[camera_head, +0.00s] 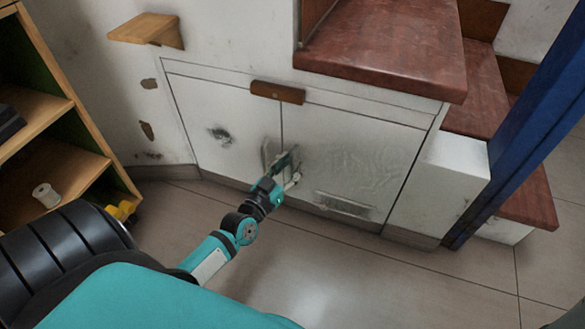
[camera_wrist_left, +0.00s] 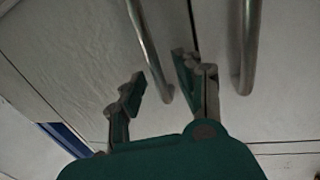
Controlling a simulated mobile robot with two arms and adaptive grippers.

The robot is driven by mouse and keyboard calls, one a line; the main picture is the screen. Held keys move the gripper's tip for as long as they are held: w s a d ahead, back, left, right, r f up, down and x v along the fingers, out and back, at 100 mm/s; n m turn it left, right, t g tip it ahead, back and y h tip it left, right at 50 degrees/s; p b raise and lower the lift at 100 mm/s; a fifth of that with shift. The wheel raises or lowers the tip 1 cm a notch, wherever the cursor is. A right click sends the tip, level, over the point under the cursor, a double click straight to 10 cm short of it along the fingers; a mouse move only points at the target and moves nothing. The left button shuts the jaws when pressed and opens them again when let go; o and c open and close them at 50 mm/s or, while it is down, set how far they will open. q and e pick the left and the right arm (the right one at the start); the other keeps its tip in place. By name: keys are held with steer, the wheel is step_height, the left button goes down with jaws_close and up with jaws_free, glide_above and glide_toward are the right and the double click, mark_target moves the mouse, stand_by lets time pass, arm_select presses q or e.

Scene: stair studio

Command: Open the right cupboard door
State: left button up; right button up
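The white cupboard under the stairs has a left door (camera_head: 215,125) and a right door (camera_head: 350,160); both look closed, meeting at a seam. My left gripper (camera_head: 291,166) is in front of the right door near the seam, hiding most of the handles there. The left wrist view shows two metal bar handles. The right door's handle (camera_wrist_left: 150,48) reaches down between the open fingers of my left gripper (camera_wrist_left: 160,95); I cannot tell if they touch it. The left door's handle (camera_wrist_left: 247,45) is outside the fingers. My right gripper is out of view.
Red-brown stair treads (camera_head: 385,45) rise above the cupboard, with a blue post (camera_head: 525,120) at right. A wooden shelf unit (camera_head: 75,115) with a white spool (camera_head: 45,195) stands at left. A small wooden wall shelf (camera_head: 145,28) sticks out. The tiled floor (camera_head: 380,275) in front is clear.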

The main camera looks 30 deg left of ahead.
arm_select(q)
steer(key=shift+w, duration=0.6)
jaws_close()
